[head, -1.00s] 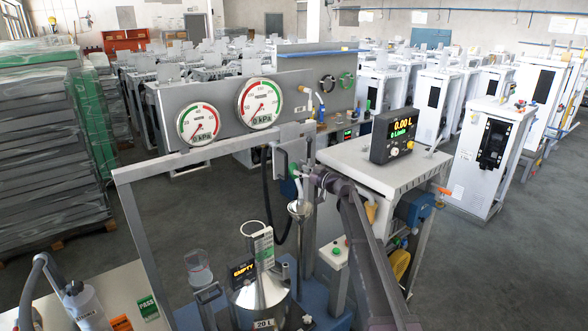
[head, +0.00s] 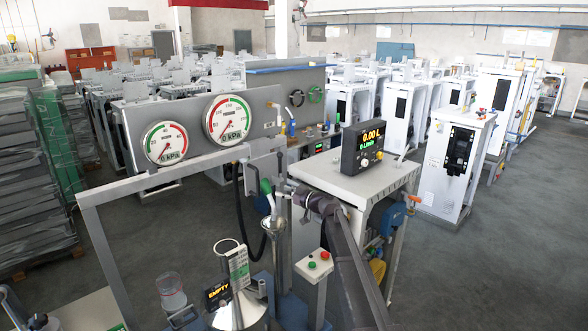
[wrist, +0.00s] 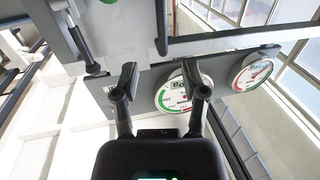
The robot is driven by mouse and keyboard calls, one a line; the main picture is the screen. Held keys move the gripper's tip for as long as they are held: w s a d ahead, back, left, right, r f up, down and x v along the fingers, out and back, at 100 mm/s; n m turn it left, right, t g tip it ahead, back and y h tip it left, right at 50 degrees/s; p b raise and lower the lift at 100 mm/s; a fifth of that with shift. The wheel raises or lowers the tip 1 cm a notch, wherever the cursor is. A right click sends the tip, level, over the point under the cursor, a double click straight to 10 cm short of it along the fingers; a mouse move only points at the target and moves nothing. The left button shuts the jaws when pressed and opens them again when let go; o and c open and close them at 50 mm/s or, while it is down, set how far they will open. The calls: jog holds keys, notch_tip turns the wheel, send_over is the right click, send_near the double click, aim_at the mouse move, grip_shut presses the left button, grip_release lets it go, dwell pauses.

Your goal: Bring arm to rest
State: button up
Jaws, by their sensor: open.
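My gripper shows in the wrist view (wrist: 160,85), its two fingers apart with nothing between them. Beyond the fingers in that view are a gauge panel and the round dials, seen at a steep angle. The fingertips are hard to make out there.
Two pressure gauges (head: 166,143) sit on the grey panel. A steel can (head: 240,308) with an EMPTY display stands below. A white cabinet (head: 350,185) carries a flow meter (head: 362,147) on the right. A button box (head: 314,264) stands near my arm. Open floor lies at right.

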jog(key=s+d+f+m+g+h+b, duration=0.25)
jog(key=s+d+f+h, duration=0.2)
jog(key=s+f, duration=0.55)
jog(key=s+d+f+m+g+h+b, duration=0.1)
jog(key=s+d+f+g+h, duration=0.45)
jog(key=s, duration=0.85)
jog(key=s+d+f+m+h+b, duration=0.1)
jog(key=s+d+f+m+h, duration=0.1)
jog(key=s+d+f+m, duration=0.2)
jog(key=s+d+f+m+g+h+b, duration=0.1)
jog(key=s+d+f+m+h, duration=0.2)
jog(key=s+d, duration=0.7)
jog(key=s+f, duration=0.2)
jog(key=s, duration=0.3)
jog(key=shift+s+m+g+b, duration=0.2)
jog(key=shift+m+g+b, duration=0.1)
jog(key=shift+m+b, duration=0.05)
jog(key=shift+d, duration=0.1)
